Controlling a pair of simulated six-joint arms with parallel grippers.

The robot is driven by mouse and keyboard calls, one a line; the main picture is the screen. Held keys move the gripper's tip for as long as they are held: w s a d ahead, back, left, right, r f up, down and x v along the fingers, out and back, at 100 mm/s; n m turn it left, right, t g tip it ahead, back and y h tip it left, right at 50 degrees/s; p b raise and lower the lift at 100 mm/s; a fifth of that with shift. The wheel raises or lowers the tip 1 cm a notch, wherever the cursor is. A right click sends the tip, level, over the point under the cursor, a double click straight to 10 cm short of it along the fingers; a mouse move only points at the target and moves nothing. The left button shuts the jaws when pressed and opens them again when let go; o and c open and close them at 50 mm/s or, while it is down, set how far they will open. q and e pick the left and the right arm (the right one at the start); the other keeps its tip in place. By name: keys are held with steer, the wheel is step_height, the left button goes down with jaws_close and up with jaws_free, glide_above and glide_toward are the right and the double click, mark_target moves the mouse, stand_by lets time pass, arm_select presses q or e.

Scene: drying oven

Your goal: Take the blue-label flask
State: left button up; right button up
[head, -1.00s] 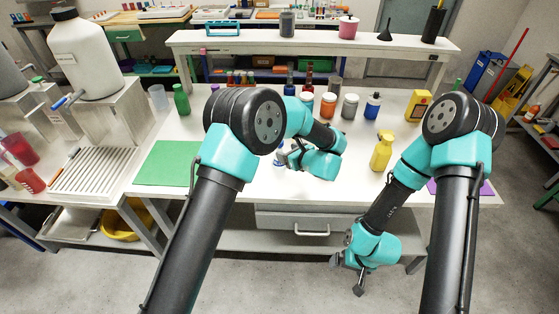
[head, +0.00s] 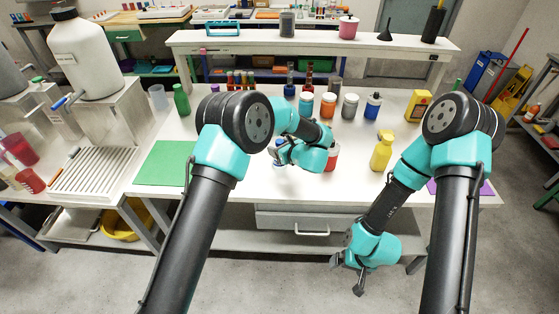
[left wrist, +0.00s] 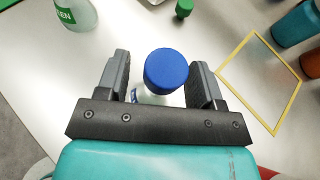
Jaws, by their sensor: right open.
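A white flask with a blue cap (left wrist: 166,72) stands on the table in the left wrist view, with a bit of blue label showing below the cap. My left gripper (left wrist: 162,85) is open, with one finger on each side of the flask and a gap visible on the left. In the head view my left gripper (head: 277,152) is low over the middle of the white table, and it mostly hides the flask there. My right gripper (head: 350,274) is open and empty, hanging low in front of the table.
A white bottle with a green label (left wrist: 76,12) and a yellow-bordered square (left wrist: 262,82) lie near the flask. A yellow bottle (head: 382,152) stands to the right. Several jars, including an orange one (head: 328,105), stand behind. A green mat (head: 163,165) lies at left.

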mark_target(278, 140)
arm_select(q)
jaws_close()
stand_by(0.3)
steer(key=shift+r, duration=0.15)
steer(key=shift+r, duration=0.55)
step_height(278, 140, up, 2)
steer(key=shift+r, duration=0.1)
steer(key=s+r, duration=0.1)
steer(key=s, duration=1.5)
steer(key=shift+r, duration=0.2)
